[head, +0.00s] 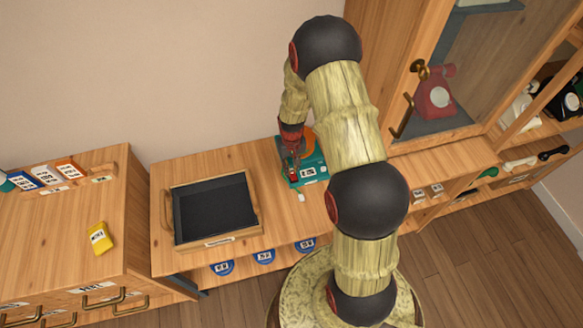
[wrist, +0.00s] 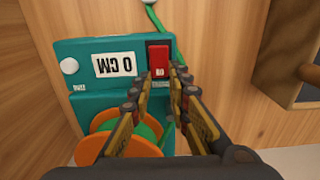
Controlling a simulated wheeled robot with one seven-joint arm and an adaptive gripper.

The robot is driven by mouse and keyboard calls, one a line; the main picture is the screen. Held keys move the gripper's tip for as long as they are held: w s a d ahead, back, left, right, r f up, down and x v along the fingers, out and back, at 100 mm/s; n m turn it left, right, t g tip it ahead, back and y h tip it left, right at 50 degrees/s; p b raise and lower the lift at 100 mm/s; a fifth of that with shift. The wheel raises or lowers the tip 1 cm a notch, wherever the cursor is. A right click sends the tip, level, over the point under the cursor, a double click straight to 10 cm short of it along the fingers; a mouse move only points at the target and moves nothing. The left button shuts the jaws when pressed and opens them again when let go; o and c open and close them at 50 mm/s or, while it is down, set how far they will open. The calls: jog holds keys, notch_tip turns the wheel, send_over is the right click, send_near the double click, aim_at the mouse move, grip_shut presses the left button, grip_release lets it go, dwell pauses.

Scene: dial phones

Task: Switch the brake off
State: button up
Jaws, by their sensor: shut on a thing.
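A teal machine (head: 318,160) stands on the wooden counter, partly hidden behind my arm. An orange reel (wrist: 93,148) with green cord is on the machine. My gripper (wrist: 160,79) is shut on the red switch, one finger on either side; the exact contact is hard to see. It also shows in the head view (head: 291,162).
A dark-lined wooden tray (head: 215,205) stands left of the machine. A glass-fronted cabinet (head: 440,70) with a red phone (head: 434,95) rises at right. A yellow labelled object (head: 100,238) lies on the left drawer unit. Blue round items (head: 264,256) sit below the counter.

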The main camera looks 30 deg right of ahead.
grip_shut()
jog(key=shift+s+a+r+t, duration=0.1)
jog(key=shift+s+t, duration=0.2)
jog(key=shift+t, duration=0.6)
jog(key=shift+t+h+b, duration=0.3)
jog(key=shift+h+b, duration=0.1)
jog(key=shift+b, duration=0.75)
jog(key=shift+s+t+b, duration=0.1)
jog(key=shift+t+b, duration=0.2)
jog(key=shift+b, duration=0.4)
jog(key=shift+r, duration=0.15)
jog(key=o, duration=0.8)
grip_release()
jog(key=shift+o, duration=0.4)
